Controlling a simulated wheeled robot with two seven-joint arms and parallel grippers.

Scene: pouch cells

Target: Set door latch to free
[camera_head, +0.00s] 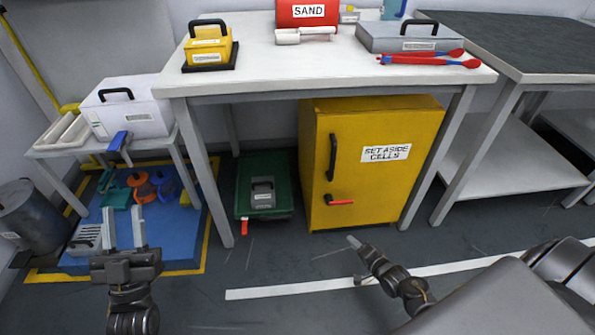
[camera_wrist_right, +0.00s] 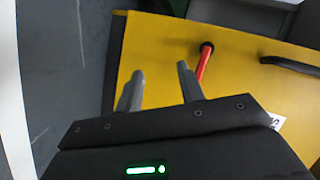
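The yellow cabinet (camera_head: 372,190), labelled "SET ASIDE CELLS", stands under the white table. Its door latch (camera_head: 340,202) is a red lever on a dark pivot, lying nearly level and pointing right in the head view. In the right wrist view the latch (camera_wrist_right: 203,65) is just beyond and right of the fingertips. My right gripper (camera_wrist_right: 160,71) is open and empty, apart from the latch, in front of the door. In the head view it is low before the cabinet. My left gripper (camera_head: 124,217) is open and empty above the blue mat.
A black door handle (camera_head: 332,157) sits above the latch. A green bin (camera_head: 282,190) stands left of the cabinet. The white table's legs flank it. The floor before the cabinet is clear apart from a white line (camera_head: 290,288).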

